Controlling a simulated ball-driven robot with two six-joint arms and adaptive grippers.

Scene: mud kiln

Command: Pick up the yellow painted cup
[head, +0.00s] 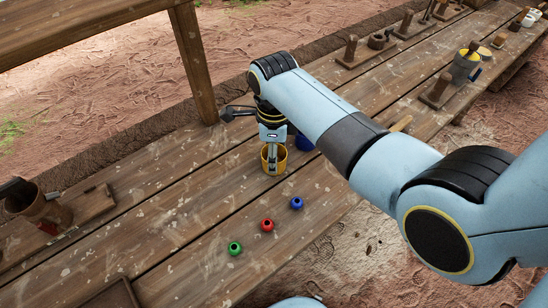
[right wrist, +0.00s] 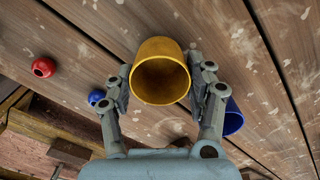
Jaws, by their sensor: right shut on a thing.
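The yellow painted cup (head: 282,164) is upright at the middle of the plank table in the head view. My right gripper (head: 272,157) comes down on it from above. In the right wrist view the yellow cup (right wrist: 160,78) sits between the two fingers of the right gripper (right wrist: 163,82), its open mouth facing the camera and empty. The gripper is shut on the cup. I cannot tell whether the cup's base is touching the table. My left gripper is not in view.
A blue cup (head: 304,142) stands just behind and right of the yellow one, partly hidden by my arm. Green (head: 235,248), red (head: 267,225) and blue (head: 297,203) small round pots stand in front. A brown pot (head: 42,208) is at left. The table between is clear.

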